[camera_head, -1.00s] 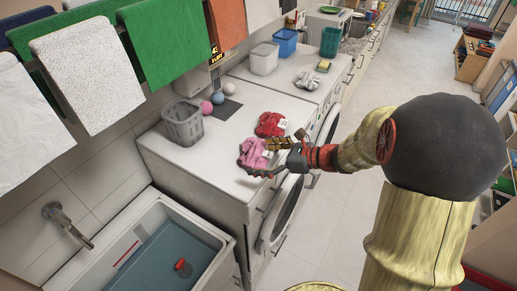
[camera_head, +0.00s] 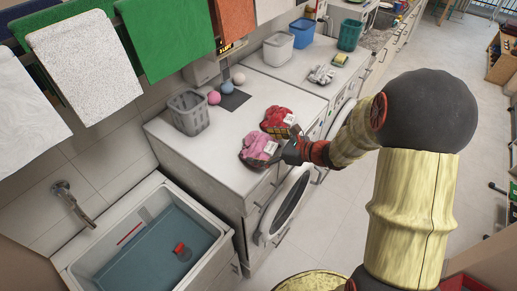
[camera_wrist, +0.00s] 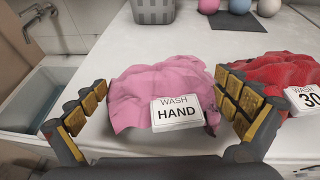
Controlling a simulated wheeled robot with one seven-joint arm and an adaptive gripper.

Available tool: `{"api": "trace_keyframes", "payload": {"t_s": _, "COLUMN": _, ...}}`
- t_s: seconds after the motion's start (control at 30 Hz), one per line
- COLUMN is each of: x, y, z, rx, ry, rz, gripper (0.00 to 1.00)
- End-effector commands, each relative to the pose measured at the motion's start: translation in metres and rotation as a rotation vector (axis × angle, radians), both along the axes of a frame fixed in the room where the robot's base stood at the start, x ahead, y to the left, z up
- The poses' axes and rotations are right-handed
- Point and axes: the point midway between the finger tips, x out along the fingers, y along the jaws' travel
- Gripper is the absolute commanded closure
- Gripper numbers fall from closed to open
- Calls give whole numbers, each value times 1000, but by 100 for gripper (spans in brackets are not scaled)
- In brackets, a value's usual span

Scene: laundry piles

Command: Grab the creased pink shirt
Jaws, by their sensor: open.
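The creased pink shirt (camera_head: 258,146) lies crumpled on the white worktop above the washing machine. In the wrist view the pink shirt (camera_wrist: 158,86) lies between my open fingers and bears a white tag (camera_wrist: 177,113) reading "WASH HAND". My gripper (camera_head: 262,148) is open around the shirt, one finger on each side; in the wrist view my gripper (camera_wrist: 158,118) shows padded yellow-gold fingers. Whether the fingers touch the cloth I cannot tell. The left finger is near the worktop's front edge.
A red cloth (camera_head: 277,121) tagged "WASH 30" lies close beside the right finger; the wrist view shows it too (camera_wrist: 272,72). A grey basket (camera_head: 188,112) and several balls stand farther back. A sink (camera_head: 150,245) with water is at the left.

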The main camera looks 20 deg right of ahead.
Motion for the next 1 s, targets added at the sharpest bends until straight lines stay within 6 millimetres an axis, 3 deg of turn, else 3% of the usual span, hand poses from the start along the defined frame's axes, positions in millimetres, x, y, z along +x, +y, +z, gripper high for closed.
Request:
{"api": "trace_keyframes", "payload": {"t_s": 0.4, "x": 36, "y": 31, "z": -13, "rx": 1, "ry": 2, "rz": 1, "gripper": 0}}
{"api": "trace_keyframes", "payload": {"t_s": 0.7, "x": 39, "y": 33, "z": -15, "rx": 0, "ry": 0, "rz": 0, "gripper": 0}}
{"api": "trace_keyframes", "payload": {"t_s": 1.0, "x": 39, "y": 33, "z": -14, "rx": 0, "ry": 0, "rz": 0, "gripper": 17}}
